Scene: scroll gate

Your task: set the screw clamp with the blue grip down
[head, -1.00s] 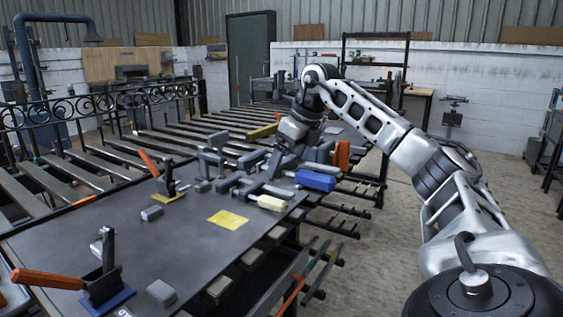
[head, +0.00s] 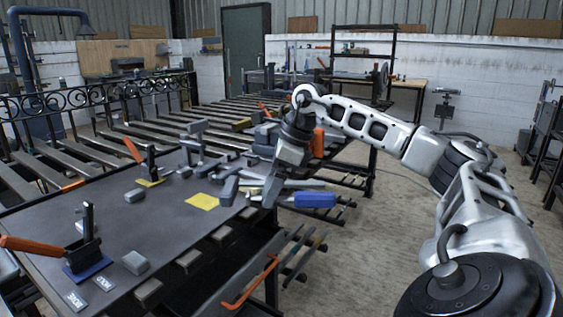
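The screw clamp's blue grip (head: 315,200) shows just right of my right gripper (head: 272,190), past the right edge of the dark table (head: 130,230). A grey bar (head: 303,184) lies just above the grip in the picture. My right gripper points down and appears shut on this clamp, though its jaws hide most of the clamp and the contact. The clamp seems held over the table's right edge; I cannot tell its exact height. My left gripper is not in view.
A yellow patch (head: 202,201) lies on bare tabletop. Toggle clamps with orange handles (head: 36,245) stand at left, one on a blue base (head: 87,270). Grey blocks (head: 136,262) lie nearby. Other clamps crowd the table's far right, and a slatted rack (head: 95,150) lies behind.

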